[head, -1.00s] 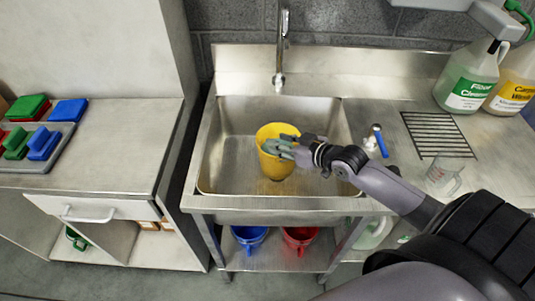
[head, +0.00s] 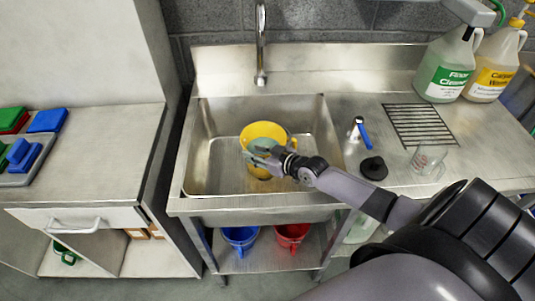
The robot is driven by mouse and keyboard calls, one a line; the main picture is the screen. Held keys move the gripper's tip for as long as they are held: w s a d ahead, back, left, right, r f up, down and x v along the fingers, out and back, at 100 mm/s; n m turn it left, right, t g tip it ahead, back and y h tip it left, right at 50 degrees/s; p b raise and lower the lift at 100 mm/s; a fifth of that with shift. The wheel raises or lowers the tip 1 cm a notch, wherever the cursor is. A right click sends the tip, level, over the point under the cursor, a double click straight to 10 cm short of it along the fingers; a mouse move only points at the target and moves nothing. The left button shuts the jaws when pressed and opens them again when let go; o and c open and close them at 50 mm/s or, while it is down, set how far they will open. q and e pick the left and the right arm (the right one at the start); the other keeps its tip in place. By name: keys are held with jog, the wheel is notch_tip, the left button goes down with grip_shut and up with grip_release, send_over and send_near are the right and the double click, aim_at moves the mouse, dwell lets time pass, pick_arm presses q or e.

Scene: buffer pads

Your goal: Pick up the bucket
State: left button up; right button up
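A yellow bucket (head: 262,131) is in the basin of the steel sink (head: 215,170). My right gripper (head: 257,154) reaches in from the right and is in front of the bucket, covering much of its near side. Its grey-green fingers overlap the bucket in the head view; I cannot tell whether they are closed on it. A blue bucket (head: 240,238) and a red bucket (head: 292,235) stand on the shelf under the sink. My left gripper is not in view.
A faucet (head: 261,45) hangs over the basin's back. On the right counter are a blue-handled tool (head: 362,133), a black round piece (head: 373,168), a clear jug (head: 428,162) and cleaner bottles (head: 447,68). A tray (head: 20,178) holds coloured blocks at left.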

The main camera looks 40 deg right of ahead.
jog(key=shift+x, duration=1.25)
jog(key=shift+w, duration=0.15)
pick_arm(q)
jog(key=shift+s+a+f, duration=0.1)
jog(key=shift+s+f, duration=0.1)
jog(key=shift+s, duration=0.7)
pick_arm(e)
jog(key=shift+c, duration=0.4)
jog(key=c, duration=0.7)
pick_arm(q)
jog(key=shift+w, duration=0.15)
pick_arm(e)
grip_shut()
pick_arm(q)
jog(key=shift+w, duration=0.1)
pick_arm(e)
jog(key=shift+f, duration=0.1)
jog(key=shift+r, duration=0.25)
